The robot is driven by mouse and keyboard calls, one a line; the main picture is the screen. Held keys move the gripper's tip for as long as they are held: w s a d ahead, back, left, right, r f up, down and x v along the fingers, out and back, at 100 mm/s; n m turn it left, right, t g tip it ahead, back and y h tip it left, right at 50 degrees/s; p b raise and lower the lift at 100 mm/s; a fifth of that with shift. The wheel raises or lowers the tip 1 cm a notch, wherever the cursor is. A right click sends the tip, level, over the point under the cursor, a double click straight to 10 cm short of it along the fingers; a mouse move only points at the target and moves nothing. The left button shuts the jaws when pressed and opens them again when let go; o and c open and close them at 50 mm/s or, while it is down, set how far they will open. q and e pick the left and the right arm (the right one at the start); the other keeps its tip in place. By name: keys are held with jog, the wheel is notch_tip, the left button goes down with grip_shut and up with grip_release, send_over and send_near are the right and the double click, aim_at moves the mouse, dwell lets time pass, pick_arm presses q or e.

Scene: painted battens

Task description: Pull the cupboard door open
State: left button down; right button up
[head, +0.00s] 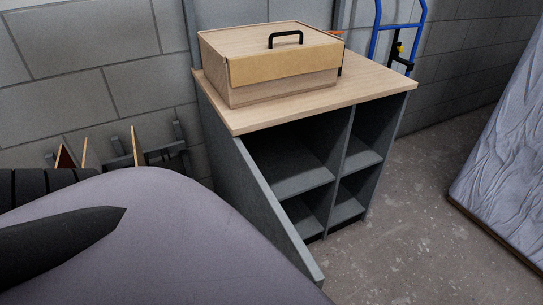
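The cupboard (385,77) has a light wooden top and grey sides. Its grey door (272,213) stands wide open, swung out from the left front edge towards me, and its face looks left. The front is uncovered and shows open compartments (300,180) with shelves, which look empty. No door handle shows. The lower left part of the door is hidden behind a large rounded grey-purple shape in the foreground, probably part of my arm. Neither gripper's fingertips can be made out in the head view.
A wooden box (285,72) with a black handle sits on the cupboard top. A blue hand truck (374,40) stands behind. A wrapped grey slab (505,150) is at the right. Boards in a rack (137,147) stand by the left wall. Floor right of the cupboard is clear.

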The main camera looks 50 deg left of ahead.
pick_arm(q)
jog(key=shift+s+a, duration=0.1)
jog(key=shift+a, duration=0.1)
dwell(0.3)
jog(key=c, duration=1.2)
grip_release()
jog(key=shift+o, duration=0.2)
jog(key=v, duration=0.7)
jog(key=shift+s, duration=0.15)
